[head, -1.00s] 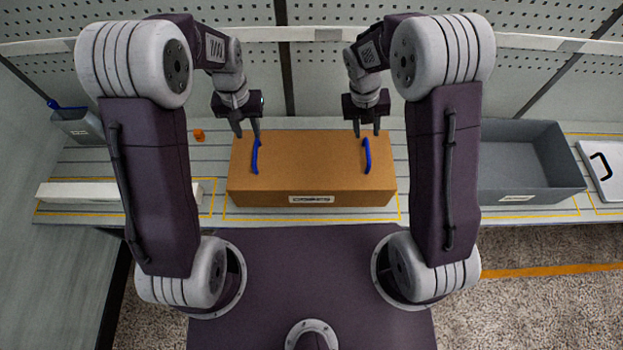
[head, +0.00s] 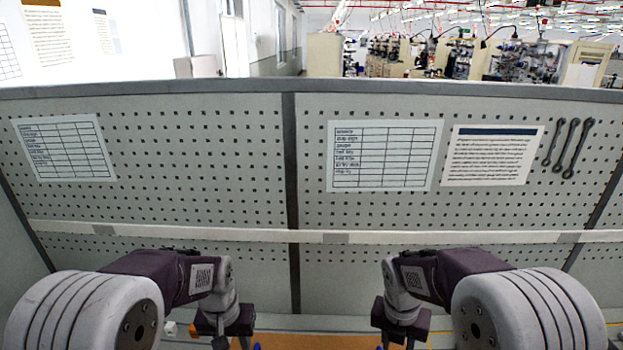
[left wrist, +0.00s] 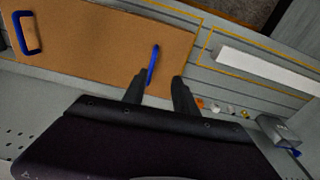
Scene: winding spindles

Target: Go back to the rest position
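My left gripper (head: 232,343) is low in the head view, its fingers cut by the bottom edge. In the left wrist view my left gripper (left wrist: 159,80) is open and empty. The other blue handle (left wrist: 25,33) is at the box's far left there. My right gripper (head: 398,345) hangs at the bottom of the head view, fingers apart. Only a strip of the box (head: 318,340) shows between the two grippers.
A grey pegboard wall (head: 210,150) with paper sheets stands behind the bench. In the left wrist view a white bar (left wrist: 265,70), a small grey bin (left wrist: 280,132) and several small parts lie beside the box. Wrenches (head: 567,147) hang at the right.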

